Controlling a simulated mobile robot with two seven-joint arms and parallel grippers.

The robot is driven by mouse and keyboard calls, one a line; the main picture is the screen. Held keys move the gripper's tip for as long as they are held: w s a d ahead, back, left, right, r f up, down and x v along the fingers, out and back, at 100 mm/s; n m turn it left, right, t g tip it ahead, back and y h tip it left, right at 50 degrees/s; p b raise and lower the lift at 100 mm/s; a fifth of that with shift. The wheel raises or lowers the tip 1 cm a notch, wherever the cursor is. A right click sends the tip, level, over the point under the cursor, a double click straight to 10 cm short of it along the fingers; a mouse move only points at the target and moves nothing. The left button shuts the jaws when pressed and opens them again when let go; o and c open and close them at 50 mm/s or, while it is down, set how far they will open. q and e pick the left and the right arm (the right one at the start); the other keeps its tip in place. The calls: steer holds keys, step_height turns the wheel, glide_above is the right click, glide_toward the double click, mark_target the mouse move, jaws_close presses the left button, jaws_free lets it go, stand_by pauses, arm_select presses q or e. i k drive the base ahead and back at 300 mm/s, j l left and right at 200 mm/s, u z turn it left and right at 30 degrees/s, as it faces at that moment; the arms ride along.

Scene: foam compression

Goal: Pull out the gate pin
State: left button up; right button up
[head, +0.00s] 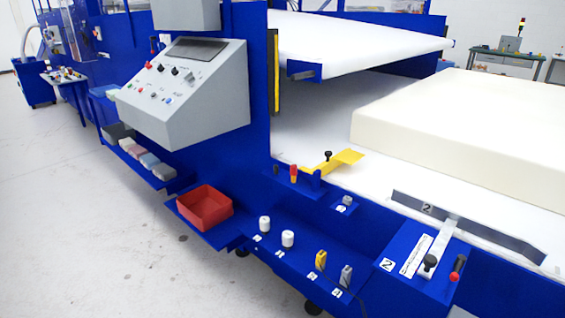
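On the blue ledge along the white bed, left of the foam block, a small red-topped pin (293,173) stands upright. It looks like the gate pin, though no label on it can be read. A small dark peg (276,170) stands left of it. A yellow plate or gate (345,158) lies just right of it, reaching over the bed, with a black knob (328,155) on it. The ends of the pin inside the ledge are hidden. Neither of my grippers is in view.
A grey control panel (190,95) juts out at the left. A red bin (204,207) sits below it. White cylinders and small yellow and grey parts stand on the lower blue shelf (300,240). The large foam block (460,120) lies on the bed. Floor at left front is clear.

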mark_target(293, 171)
steer(key=i+j, duration=0.2)
steer(key=i, duration=0.25)
steer(key=i+j, duration=0.2)
steer(key=i, duration=0.25)
steer(key=i+j+u, duration=0.1)
steer(key=i, duration=0.35)
steer(key=i+j, duration=0.25)
steer(key=i, duration=0.2)
